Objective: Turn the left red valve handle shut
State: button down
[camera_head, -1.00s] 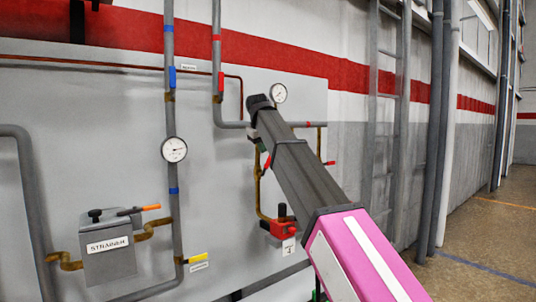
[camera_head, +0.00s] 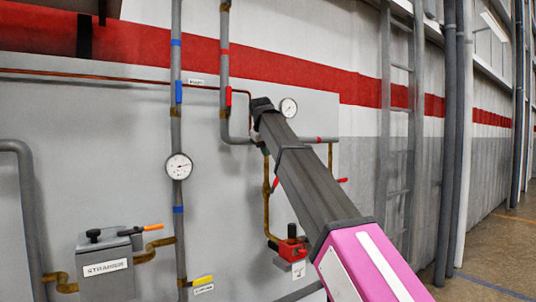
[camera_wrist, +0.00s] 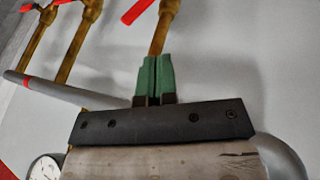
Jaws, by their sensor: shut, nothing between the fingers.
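Two red handles show low on the brass pipes behind my arm in the head view: the left one (camera_head: 275,184) is close beside my arm, the right one (camera_head: 342,180) is on its right side. In the wrist view my gripper (camera_wrist: 155,80) has its green fingers shut together and empty, in front of or near a brass pipe (camera_wrist: 162,32). A red handle (camera_wrist: 137,11) shows above and left of the fingertips, seemingly apart from them. Another red handle (camera_wrist: 62,2) is cut by the top edge.
Grey pipes carry a gauge (camera_head: 178,166), blue marks and a red lever (camera_head: 228,96). A second gauge (camera_head: 288,107) sits beside my arm's end. A strainer box (camera_head: 106,268) and a red pump-like fitting (camera_head: 292,249) are lower. A ladder (camera_head: 398,110) and open floor lie right.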

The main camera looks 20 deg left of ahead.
send_near(276, 182)
jog(key=a+f, duration=0.1)
jog(key=w+a+f, duration=0.1)
jog(key=shift+w+a+f, duration=0.15)
jog(key=shift+w+a, duration=0.05)
jog(key=shift+a, duration=0.1)
jog(key=shift+w+d+f, duration=0.4)
jog(key=shift+w+d, duration=0.15)
jog(key=shift+w, duration=0.05)
jog(key=shift+w+d+f, duration=0.4)
jog(key=shift+w+d, duration=0.1)
jog(key=shift+w, duration=0.1)
jog(key=shift+w, duration=0.2)
